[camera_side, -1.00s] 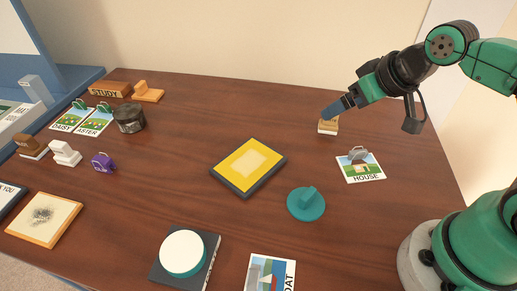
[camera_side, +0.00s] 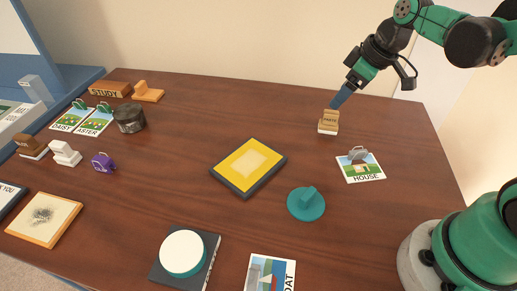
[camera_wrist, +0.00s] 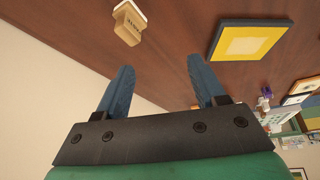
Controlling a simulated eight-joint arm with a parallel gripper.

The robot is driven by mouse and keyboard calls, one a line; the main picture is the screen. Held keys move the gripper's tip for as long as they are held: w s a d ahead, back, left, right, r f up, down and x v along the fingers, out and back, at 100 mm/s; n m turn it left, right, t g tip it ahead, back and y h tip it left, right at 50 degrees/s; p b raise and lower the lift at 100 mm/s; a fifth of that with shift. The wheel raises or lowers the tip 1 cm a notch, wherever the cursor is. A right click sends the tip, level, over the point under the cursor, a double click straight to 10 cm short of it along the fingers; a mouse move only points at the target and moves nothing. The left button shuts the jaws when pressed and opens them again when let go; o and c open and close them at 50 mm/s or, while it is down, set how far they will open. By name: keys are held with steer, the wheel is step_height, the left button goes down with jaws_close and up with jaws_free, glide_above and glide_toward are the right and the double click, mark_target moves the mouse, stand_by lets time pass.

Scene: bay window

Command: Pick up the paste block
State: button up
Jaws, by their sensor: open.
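The paste block (camera_side: 329,119) is a small tan wooden block with dark lettering and a pale base. It stands upright at the back right of the dark wood table. In the wrist view the block (camera_wrist: 130,22) is at the top, left of centre, beyond the blue fingertips. My gripper (camera_side: 337,101) is just above and behind the block in the side view. In the wrist view my gripper (camera_wrist: 161,66) has its two fingers apart with nothing between them. Whether a fingertip touches the block cannot be told from the side view.
A house card (camera_side: 361,170) with a grey handle lies in front of the block. A yellow pad (camera_side: 231,185) in a dark frame and a teal disc with a handle (camera_side: 306,207) are farther forward. Bare table lies left of the block.

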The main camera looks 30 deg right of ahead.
mark_target(333, 112)
steer(key=w+d+f+n, duration=0.1)
steer(key=d+f+n+y, duration=0.1)
steer(key=d+f, duration=0.1)
steer(key=w+d+f+n+g+y, duration=0.1)
steer(key=n, duration=0.1)
steer(key=shift+w+d+f, duration=0.25)
steer(key=shift+w+d, duration=0.1)
steer(key=shift+d, duration=0.05)
steer(key=shift+x, duration=2.8)
jaws_close()
